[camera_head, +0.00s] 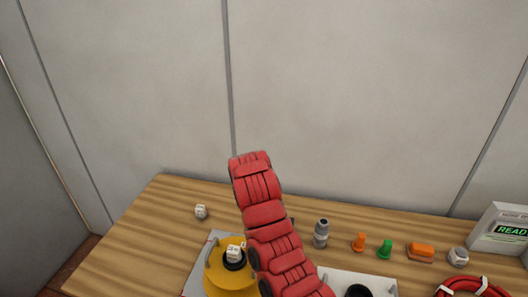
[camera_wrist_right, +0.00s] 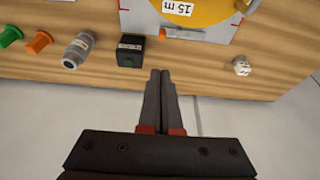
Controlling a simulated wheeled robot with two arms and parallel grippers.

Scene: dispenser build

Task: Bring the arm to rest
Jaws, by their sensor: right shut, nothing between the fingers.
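My right arm (camera_head: 265,225), in padded red segments, rises over the wooden table in the head view and leans toward the back wall. Its gripper is hidden in that view. In the right wrist view my right gripper (camera_wrist_right: 160,73) has its two dark fingers together with nothing between them. My left gripper is in neither view.
Another die (camera_head: 201,211) lies left. Right are a grey cylinder (camera_head: 321,233), orange and green pegs (camera_head: 385,249), a red cable coil (camera_head: 470,287) and a "READY" display (camera_head: 505,232).

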